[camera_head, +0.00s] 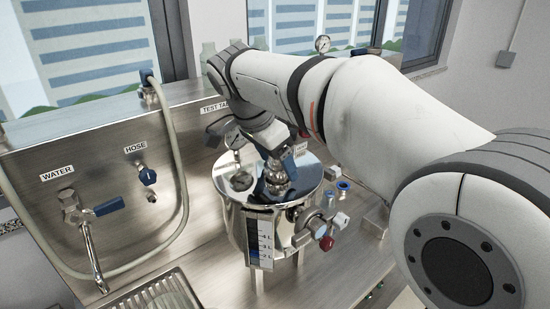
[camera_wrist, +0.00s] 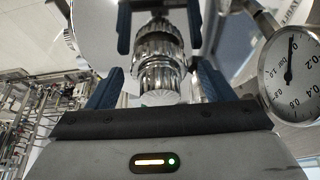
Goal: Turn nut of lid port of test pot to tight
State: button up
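The test pot (camera_head: 238,225) is a shiny steel vessel with a level scale on its front, standing on the steel bench. My gripper (camera_head: 277,180) reaches down onto its lid, and its blue fingers partly hide the port there. In the wrist view, a ribbed chrome nut (camera_wrist: 158,42) stands on a fitting between the two blue fingertips of my gripper (camera_wrist: 159,30). One fingertip is on each side of the nut, very close to it. I cannot tell whether they touch it.
A dial gauge (camera_wrist: 290,72) is close on the right in the wrist view. A valve with a red knob (camera_head: 326,243) sticks out at the pot's lower right. A water tap (camera_head: 85,215) and a grey hose (camera_head: 178,150) are at the left.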

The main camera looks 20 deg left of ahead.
jog(key=v, duration=0.7)
jog(key=shift+r, duration=0.35)
jog(key=shift+s+a, duration=0.1)
jog(key=shift+s, duration=0.05)
